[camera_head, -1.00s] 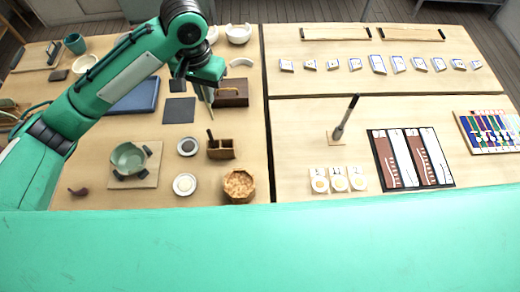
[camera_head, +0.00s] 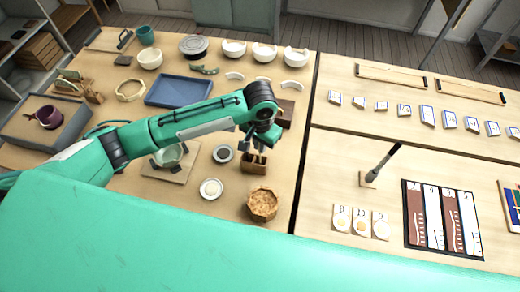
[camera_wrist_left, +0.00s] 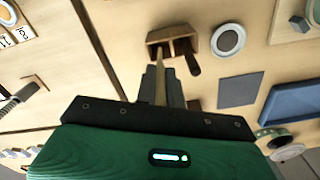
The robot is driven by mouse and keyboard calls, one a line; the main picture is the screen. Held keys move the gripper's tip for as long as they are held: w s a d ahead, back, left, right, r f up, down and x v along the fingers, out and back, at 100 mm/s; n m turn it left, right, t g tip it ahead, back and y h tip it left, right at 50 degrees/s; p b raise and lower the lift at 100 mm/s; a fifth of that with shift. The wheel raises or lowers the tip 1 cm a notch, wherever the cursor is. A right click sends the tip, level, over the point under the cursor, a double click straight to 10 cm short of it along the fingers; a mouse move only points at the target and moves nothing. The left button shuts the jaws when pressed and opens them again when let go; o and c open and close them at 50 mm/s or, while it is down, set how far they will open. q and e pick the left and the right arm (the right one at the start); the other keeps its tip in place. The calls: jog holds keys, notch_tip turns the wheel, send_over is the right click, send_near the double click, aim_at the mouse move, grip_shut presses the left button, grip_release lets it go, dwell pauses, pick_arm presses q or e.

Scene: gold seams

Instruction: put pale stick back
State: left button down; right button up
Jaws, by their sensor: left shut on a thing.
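The pale stick (camera_wrist_left: 160,78) is between the fingers of my left gripper (camera_wrist_left: 163,88), which is shut on it. In the left wrist view its far end points at the brown wooden holder (camera_wrist_left: 160,36). That end overlaps the holder's opening; I cannot tell whether it is inside. A dark brown stick (camera_wrist_left: 190,62) stands in the holder's other part. In the head view my left gripper (camera_head: 259,144) is just above the holder (camera_head: 254,164), and the stick is mostly hidden there. My right gripper is not in view.
A blue tray (camera_head: 178,91) lies farther back. Bare tabletop lies between holder and basket.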

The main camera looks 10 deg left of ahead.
pick_arm(q)
notch_tip(320, 180, down, 4)
jog(key=shift+f+p, duration=0.1)
jog(key=shift+p, duration=0.3)
jog(key=shift+f, duration=0.15)
jog(key=c, duration=1.8)
grip_release()
jog(key=shift+f, duration=0.1)
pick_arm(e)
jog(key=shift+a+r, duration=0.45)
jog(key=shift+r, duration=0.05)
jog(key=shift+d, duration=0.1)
